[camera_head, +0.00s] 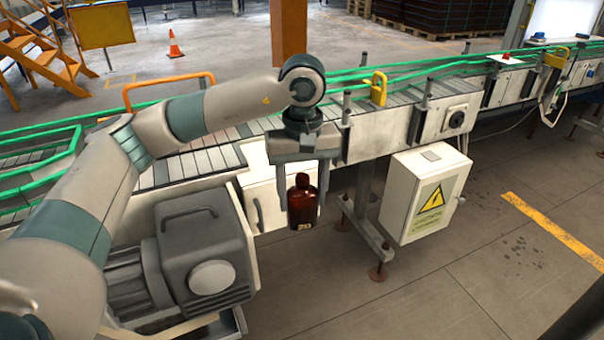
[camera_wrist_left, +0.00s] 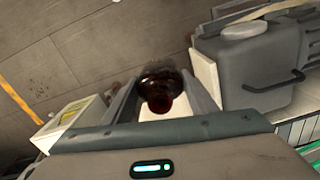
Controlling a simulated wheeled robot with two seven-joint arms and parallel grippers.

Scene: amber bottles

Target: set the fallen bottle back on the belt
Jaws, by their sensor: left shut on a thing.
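The amber bottle (camera_head: 303,205) is upright between the fingers of my left gripper (camera_head: 304,200), with a small pale label low on its side. My left gripper is shut on it and holds it in front of the side of the conveyor belt (camera_head: 205,161), below the belt's top surface. In the left wrist view the bottle (camera_wrist_left: 161,90) shows from its neck end between the two fingers (camera_wrist_left: 162,100). My right gripper is in neither view.
A grey motor unit (camera_head: 205,245) stands left of the bottle. A white electrical box (camera_head: 428,193) with a warning sign hangs to the right. Green guide rails (camera_head: 352,75) and a yellow bracket (camera_head: 378,88) rise along the belt. The belt slats left of the gripper are bare.

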